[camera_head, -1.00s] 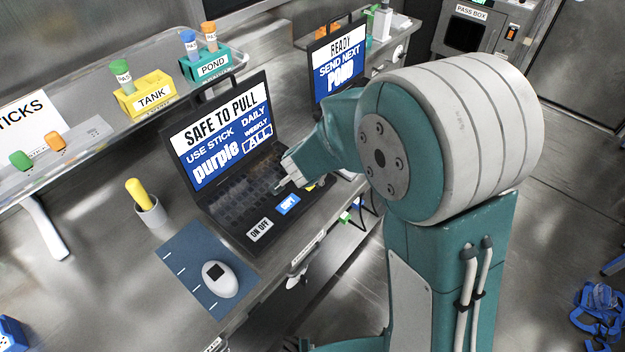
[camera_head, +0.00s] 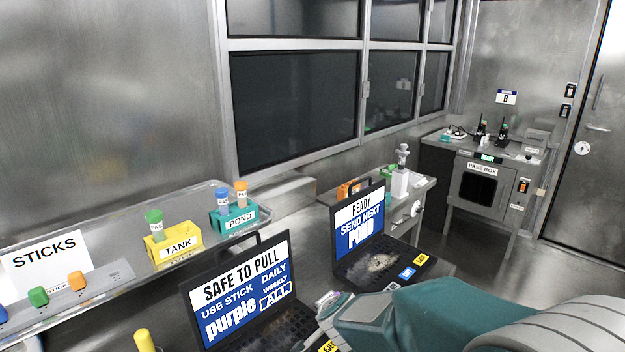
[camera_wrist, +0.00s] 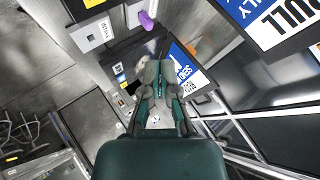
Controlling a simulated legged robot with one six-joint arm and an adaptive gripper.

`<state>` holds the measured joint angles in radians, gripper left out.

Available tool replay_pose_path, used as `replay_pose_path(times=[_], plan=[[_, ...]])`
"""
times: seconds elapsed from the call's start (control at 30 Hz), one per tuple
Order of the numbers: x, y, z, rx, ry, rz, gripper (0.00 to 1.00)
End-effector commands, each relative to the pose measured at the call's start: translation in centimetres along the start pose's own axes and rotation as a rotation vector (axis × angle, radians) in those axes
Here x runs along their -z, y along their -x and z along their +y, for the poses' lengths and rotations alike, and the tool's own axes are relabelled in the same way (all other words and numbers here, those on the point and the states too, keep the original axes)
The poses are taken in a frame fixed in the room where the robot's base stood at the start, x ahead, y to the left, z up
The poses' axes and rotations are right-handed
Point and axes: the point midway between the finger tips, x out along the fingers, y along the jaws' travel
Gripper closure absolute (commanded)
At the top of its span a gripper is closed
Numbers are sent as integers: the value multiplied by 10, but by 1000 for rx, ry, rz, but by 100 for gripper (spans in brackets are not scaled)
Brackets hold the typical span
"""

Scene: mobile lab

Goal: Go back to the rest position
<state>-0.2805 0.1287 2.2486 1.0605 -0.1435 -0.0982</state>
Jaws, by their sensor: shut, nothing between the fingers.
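My gripper (camera_wrist: 158,75) is shut and empty, seen from behind in the wrist view. In the head view its pale fingers (camera_head: 328,306) are at the bottom centre, in front of the gap between two open laptops. The near laptop (camera_head: 240,290) reads "SAFE TO PULL, USE STICK purple". The far laptop (camera_head: 358,228) reads "READY, SEND NEXT POND". A purple stick (camera_wrist: 147,20) shows in the wrist view by the edge of a dark laptop base, apart from my fingers.
On the shelf stand a yellow TANK holder (camera_head: 173,243) with a green vial and a teal POND holder (camera_head: 236,219) with a blue and an orange vial.

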Motion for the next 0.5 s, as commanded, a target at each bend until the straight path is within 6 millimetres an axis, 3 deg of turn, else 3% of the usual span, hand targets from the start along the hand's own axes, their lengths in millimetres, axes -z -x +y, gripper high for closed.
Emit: replay_pose_path(times=[0.23, 0.5], plan=[[9, 71, -9, 109, 183, -105, 100], [6, 146, 16, 111, 407, -197, 100]])
